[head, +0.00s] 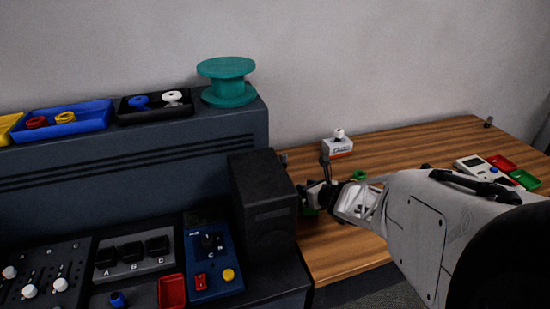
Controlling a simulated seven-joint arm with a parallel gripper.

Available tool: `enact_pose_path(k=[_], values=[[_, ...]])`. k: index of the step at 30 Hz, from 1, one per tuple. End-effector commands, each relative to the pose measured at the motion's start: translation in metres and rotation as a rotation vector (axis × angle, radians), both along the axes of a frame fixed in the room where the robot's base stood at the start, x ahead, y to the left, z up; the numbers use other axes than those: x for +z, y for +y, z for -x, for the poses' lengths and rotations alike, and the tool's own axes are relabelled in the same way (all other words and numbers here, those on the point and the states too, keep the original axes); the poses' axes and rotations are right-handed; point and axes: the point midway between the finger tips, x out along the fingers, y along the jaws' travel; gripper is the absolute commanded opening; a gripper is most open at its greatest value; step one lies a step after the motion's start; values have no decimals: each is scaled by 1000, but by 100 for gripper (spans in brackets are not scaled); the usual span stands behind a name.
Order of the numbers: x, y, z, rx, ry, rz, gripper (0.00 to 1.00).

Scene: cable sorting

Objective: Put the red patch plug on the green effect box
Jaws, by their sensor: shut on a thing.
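My gripper (314,194) is at the right of the black upright box, low over the left part of the wooden table. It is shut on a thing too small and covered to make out. I cannot make out a red patch plug at the gripper. A small red piece (37,122) lies in the blue tray at the upper left; I cannot tell whether it is a plug.
The black upright box (262,205) stands close left of my gripper. A white box (337,147) with a white knob and a green ring (358,175) are behind it. A teal spool (227,82) tops the dark shelf. A blue panel (212,265) is at the front.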

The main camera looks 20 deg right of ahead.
Motion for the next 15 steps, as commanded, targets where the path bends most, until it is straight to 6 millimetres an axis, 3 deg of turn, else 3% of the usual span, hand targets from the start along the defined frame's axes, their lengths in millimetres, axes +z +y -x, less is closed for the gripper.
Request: enact_pose_path(k=[9, 10, 15], values=[[-3, 0, 0, 0, 0, 0, 1], [-3, 0, 0, 0, 0, 1, 32], [-2, 0, 0, 0, 0, 1, 55]])
